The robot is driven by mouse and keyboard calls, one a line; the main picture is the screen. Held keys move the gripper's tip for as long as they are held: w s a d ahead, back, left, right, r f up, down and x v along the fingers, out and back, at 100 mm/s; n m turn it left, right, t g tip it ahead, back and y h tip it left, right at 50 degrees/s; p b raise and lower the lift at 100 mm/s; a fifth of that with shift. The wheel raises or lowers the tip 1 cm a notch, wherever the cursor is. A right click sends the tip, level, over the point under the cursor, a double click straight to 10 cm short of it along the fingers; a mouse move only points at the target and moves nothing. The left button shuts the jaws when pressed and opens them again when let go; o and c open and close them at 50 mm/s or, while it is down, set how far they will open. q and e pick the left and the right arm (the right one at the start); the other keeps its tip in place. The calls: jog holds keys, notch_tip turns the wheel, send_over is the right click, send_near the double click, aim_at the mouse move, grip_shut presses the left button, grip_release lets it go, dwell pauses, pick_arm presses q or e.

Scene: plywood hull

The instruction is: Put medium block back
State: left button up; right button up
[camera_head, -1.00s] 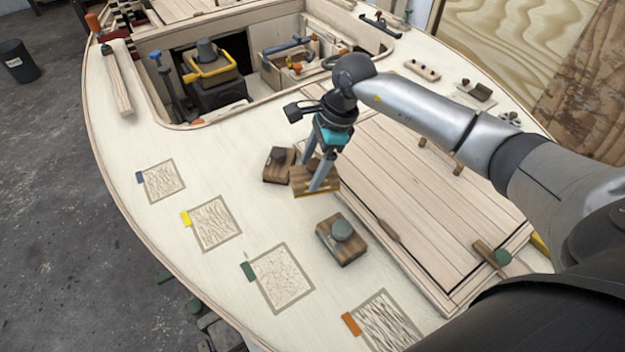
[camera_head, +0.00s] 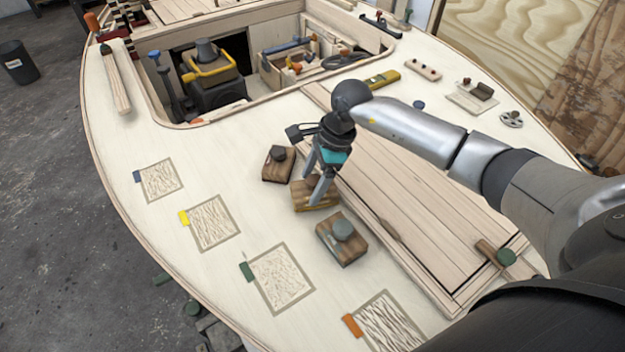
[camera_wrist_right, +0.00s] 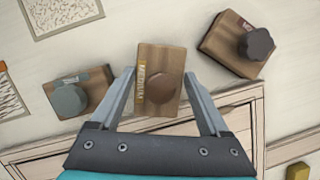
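The medium block (camera_head: 314,197) is a brown wooden block with a yellow label strip; in the right wrist view it (camera_wrist_right: 172,64) reads "MEDIUM" and has a round brown knob. It lies on the pale deck between two other blocks. My right gripper (camera_head: 317,188) is over it, with fingers open on both sides of the block in the wrist view (camera_wrist_right: 163,85). Whether the fingers touch it I cannot tell. A yellow-tabbed outlined patch (camera_head: 214,223) lies on the deck to the left. My left gripper is not in view.
A dark-knobbed block (camera_head: 278,164) and a green-grey-knobbed block (camera_head: 341,240) stand close on either side. Other outlined patches have blue (camera_head: 160,181), green (camera_head: 277,279) and orange (camera_head: 385,322) tabs. The raised hatch (camera_head: 430,210) is to the right. Deck between blocks and patches is clear.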

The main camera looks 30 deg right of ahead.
jog(key=o, duration=0.3)
jog(key=shift+r+p, duration=0.45)
jog(key=shift+p, duration=0.05)
jog(key=p+v, duration=0.1)
jog(key=v, duration=1.1)
